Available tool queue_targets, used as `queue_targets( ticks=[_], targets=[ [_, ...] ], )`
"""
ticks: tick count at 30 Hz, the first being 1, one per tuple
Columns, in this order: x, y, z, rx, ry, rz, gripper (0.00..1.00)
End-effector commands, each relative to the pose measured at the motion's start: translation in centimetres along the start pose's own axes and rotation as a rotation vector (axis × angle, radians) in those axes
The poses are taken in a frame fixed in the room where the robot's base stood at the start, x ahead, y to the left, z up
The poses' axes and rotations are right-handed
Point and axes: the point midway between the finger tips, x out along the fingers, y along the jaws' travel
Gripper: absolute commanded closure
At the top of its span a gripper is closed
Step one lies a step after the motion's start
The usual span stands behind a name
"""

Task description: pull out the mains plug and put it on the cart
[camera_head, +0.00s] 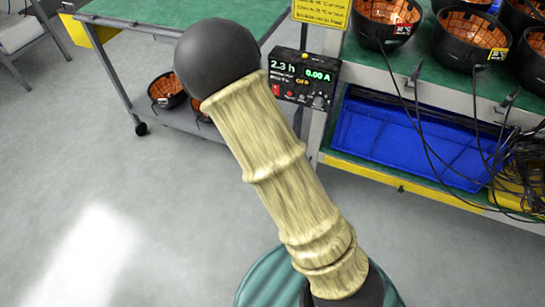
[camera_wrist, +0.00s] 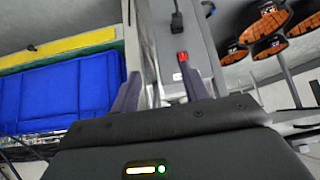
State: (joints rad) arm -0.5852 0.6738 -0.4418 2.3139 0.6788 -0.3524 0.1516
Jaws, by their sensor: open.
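My gripper (camera_wrist: 160,75) shows in the wrist view with its two dark fingers apart and nothing held between them. A grey box face with a red switch (camera_wrist: 182,56) lies beyond the right fingertip. A small black plug-like piece with a cord (camera_wrist: 177,20) is above that switch; I cannot tell for sure that it is the mains plug. In the head view my arm crosses the middle and my gripper is hidden. A green-topped cart (camera_head: 150,10) stands at the upper left, its top partly hidden by my arm.
A control box (camera_head: 304,82) with lit readouts is on the rack's post. The rack's shelf holds several black bowls (camera_head: 470,38) with orange insides. A blue bin (camera_head: 405,140) sits below, with cables hanging in front. The floor at left is clear.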

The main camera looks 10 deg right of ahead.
Motion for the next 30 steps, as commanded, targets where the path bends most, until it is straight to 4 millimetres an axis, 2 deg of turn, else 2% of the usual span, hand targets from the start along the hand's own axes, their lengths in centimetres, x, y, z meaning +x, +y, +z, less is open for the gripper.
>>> queue_targets(
  ticks=[1,3,9,15,24,30],
  targets=[
    [2.6,-0.2,1.7,0.0,0.031,0.014,0.55],
    [4.6,-0.4,2.4,0.01,0.083,0.032,0.55],
    [9.6,-1.0,4.4,0.026,0.242,0.077,0.55],
    [13.8,-1.9,6.1,0.03,0.421,0.104,0.55],
    [18.2,-4.1,8.9,0.024,0.715,0.1,0.55],
    [19.0,-5.5,9.8,0.024,0.862,0.08,0.55]
  ],
)
